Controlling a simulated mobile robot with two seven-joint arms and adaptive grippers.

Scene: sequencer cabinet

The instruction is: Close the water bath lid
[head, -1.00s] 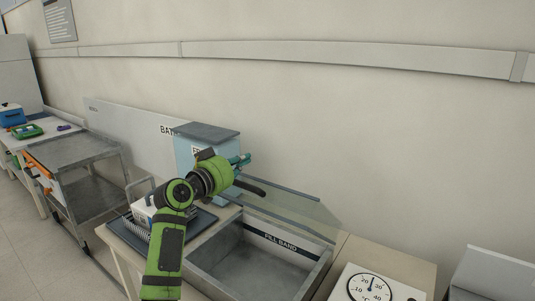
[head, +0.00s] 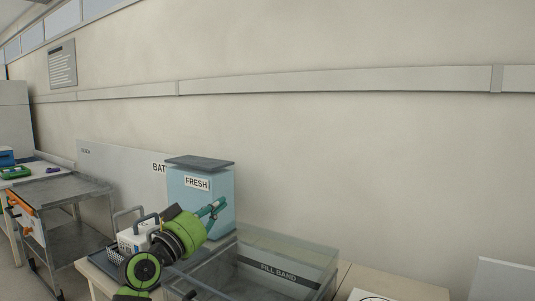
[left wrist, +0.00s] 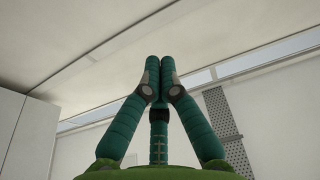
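The water bath (head: 318,289) is a grey metal basin at the bottom of the head view, with a "FILL BAND" strip on its inner back wall. My left gripper (head: 217,207) is above the bath's back left, in front of the "FRESH" container. In the left wrist view its teal fingers (left wrist: 160,62) are together at the tips with nothing between them. My right gripper is not in view.
The pale blue "FRESH" container (head: 222,190) with a dark top stands behind the bath. A white device with a handle (head: 130,240) is left of my arm. A grey metal cart (head: 65,190) stands further left. A wooden surface (head: 395,278) is right of the bath.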

